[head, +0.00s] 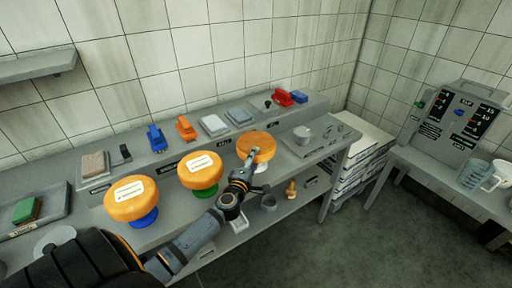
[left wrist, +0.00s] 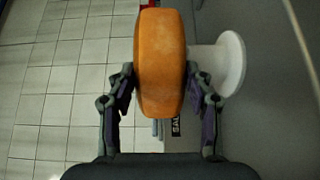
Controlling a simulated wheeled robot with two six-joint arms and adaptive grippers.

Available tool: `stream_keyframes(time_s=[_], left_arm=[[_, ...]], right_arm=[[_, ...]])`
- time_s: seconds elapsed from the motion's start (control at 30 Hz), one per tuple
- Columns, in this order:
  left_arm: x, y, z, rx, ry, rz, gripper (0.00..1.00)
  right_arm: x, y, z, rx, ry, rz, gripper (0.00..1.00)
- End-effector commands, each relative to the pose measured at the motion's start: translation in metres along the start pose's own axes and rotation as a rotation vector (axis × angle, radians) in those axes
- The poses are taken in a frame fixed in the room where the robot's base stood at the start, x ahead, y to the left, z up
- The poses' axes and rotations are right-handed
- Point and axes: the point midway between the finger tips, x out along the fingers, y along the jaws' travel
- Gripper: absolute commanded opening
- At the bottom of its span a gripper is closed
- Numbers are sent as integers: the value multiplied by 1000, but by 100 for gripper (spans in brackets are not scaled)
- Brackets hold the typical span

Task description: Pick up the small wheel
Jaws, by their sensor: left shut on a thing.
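The small orange cheese wheel (head: 262,141) is at the right end of a row of three wheels. It has no label that I can see and sits at or just above a white stand (head: 262,167). My left gripper (head: 251,156) is shut on it from the front. In the left wrist view the wheel (left wrist: 160,50) is between the two fingers, with the white stand (left wrist: 232,64) beside it. I cannot tell if wheel and stand touch. Two larger labelled wheels are on a green-footed stand (head: 201,171) and a blue-footed stand (head: 131,200). My right gripper is not in view.
A ledge behind holds a blue tool (head: 156,138), an orange tool (head: 186,128) and a red one (head: 283,97). A lower shelf holds a tan piece (head: 291,189). A side table (head: 430,165) carries jugs.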

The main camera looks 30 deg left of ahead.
Motion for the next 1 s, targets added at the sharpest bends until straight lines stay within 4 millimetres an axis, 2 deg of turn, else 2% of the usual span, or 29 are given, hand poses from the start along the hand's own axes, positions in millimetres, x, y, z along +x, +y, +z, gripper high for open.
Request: stream_keyframes(time_s=[0.37, 0.53, 0.67, 0.8, 1.0], left_arm=[[0, 6, 1, 2, -2, 5, 0], [1, 26, 1, 2, -3, 7, 0], [1, 56, 1, 1, -3, 8, 0], [0, 104, 1, 3, -5, 10, 0], [0, 168, 1, 4, -6, 13, 0]], right_arm=[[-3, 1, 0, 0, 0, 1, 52], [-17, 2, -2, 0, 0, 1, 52], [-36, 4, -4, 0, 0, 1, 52], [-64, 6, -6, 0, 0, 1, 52], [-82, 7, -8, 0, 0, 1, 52]])
